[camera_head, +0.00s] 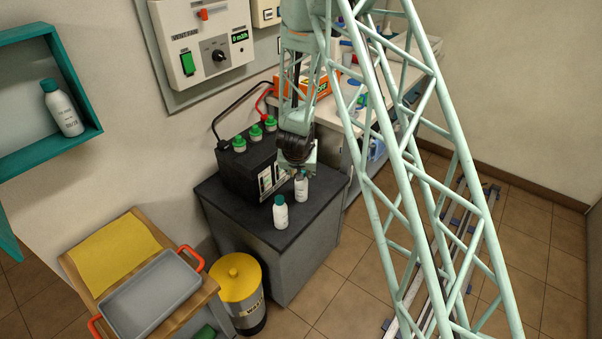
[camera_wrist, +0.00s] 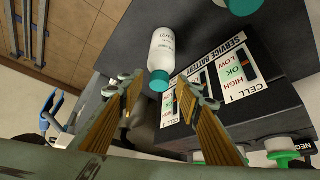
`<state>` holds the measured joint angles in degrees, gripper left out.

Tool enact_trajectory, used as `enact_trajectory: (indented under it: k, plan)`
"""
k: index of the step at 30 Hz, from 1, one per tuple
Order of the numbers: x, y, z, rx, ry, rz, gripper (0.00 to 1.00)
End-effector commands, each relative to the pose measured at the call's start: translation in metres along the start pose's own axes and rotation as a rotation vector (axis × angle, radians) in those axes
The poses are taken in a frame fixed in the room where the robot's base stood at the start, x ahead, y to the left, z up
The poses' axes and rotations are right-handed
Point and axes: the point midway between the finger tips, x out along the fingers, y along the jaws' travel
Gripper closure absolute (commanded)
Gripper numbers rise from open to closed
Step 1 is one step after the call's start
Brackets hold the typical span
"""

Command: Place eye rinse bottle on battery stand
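Two white eye rinse bottles with teal caps stand upright on the dark top of the battery stand (camera_head: 318,207). One bottle (camera_head: 301,187) is by the battery, just below my gripper (camera_head: 298,167). The other bottle (camera_head: 280,213) is nearer the front edge. In the wrist view my gripper (camera_wrist: 160,84) is open, its fingers spread on either side of one bottle's cap. That bottle (camera_wrist: 162,50) appears clear of both fingers. A second teal cap (camera_wrist: 243,5) shows at the top edge. A third such bottle (camera_head: 62,109) sits in the teal wall cabinet.
The black service battery (camera_head: 246,170) with green caps and cables takes up the back of the stand. A yellow-lidded bin (camera_head: 238,280) and a wooden table with a grey tray (camera_head: 150,291) stand to the left. An orange box (camera_head: 303,88) is on the bench behind.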

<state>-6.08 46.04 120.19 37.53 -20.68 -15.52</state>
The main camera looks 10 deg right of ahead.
Motion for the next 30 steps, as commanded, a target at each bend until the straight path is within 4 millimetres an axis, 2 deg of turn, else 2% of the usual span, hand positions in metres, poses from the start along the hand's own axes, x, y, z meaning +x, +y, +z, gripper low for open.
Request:
enact_trajectory:
  k: [18, 24, 30]
  plan:
    - [-0.078, 0.0, -0.001, 0.001, 0.001, 0.0, 0.68]
    - [-0.091, 0.0, -0.001, 0.0, 0.001, 0.0, 0.68]
    - [-0.095, 0.0, -0.001, 0.0, 0.001, 0.0, 0.68]
